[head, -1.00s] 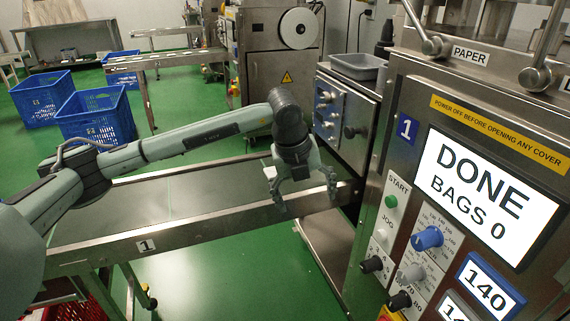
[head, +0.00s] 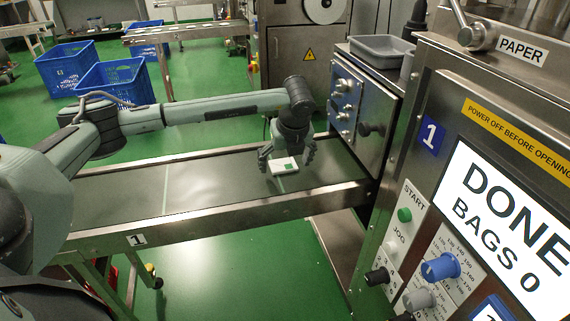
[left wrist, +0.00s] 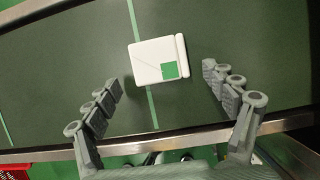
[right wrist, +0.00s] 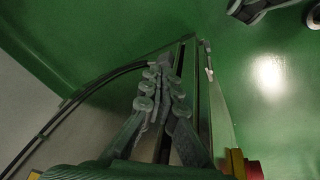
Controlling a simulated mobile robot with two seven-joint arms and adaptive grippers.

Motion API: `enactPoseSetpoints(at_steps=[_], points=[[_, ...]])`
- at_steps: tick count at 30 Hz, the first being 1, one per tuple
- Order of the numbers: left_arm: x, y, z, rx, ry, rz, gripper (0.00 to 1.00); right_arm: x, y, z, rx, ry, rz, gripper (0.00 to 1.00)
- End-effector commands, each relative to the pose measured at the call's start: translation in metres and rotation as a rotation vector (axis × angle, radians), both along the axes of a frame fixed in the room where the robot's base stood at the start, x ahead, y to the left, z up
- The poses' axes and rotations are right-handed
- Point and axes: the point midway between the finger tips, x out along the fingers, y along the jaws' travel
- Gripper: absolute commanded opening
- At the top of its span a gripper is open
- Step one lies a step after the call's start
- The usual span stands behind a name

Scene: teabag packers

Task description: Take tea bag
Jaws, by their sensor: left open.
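The tea bag (left wrist: 160,60) is a flat white packet with a green square tag. It lies on the dark conveyor belt (left wrist: 60,70), on a pale green cross line. In the head view the tea bag (head: 284,166) shows just below my left gripper (head: 286,158), near the belt's right end. In the left wrist view my left gripper (left wrist: 165,90) is open, its fingers apart on either side of the tea bag's near part, with nothing between them. My right gripper (right wrist: 161,80) has its fingers together over the green floor, with nothing visible in it.
The belt has a raised metal rail (head: 215,220) along its near side. The packing machine (head: 455,75) stands at the right, its screen (head: 505,225) reading DONE, BAGS 0. Blue crates (head: 115,82) stand behind the belt. A red and yellow part (right wrist: 245,165) is near my right gripper.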

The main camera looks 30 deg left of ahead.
Motion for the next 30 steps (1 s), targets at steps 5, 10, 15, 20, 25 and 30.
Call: enactPoseSetpoints(at_steps=[5, 10, 15, 20, 25, 30], points=[[0.0014, 0.0011, -0.0045, -0.001, -0.001, -0.001, 0.84, 0.0083, -0.0002, 0.0024, 0.000, -0.017, 0.003, 0.00], [0.0013, 0.0008, -0.0043, -0.001, -0.001, -0.002, 0.77, 0.0079, -0.0014, 0.0029, -0.004, -0.016, 0.004, 0.00], [0.0013, 0.0007, -0.0041, -0.001, -0.001, -0.002, 0.59, 0.0055, -0.0023, 0.0026, -0.006, -0.011, 0.004, 0.00], [0.0013, 0.0006, -0.0040, -0.002, 0.000, -0.002, 0.51, 0.0039, -0.0030, 0.0021, -0.006, -0.007, 0.003, 0.00], [0.0013, 0.0006, -0.0040, -0.002, 0.000, -0.002, 0.49, 0.0035, -0.0038, 0.0022, -0.008, -0.008, 0.002, 0.00], [0.0012, 0.0005, -0.0042, -0.002, 0.000, -0.002, 0.49, 0.0035, -0.0041, 0.0024, -0.007, -0.008, 0.001, 0.00]])
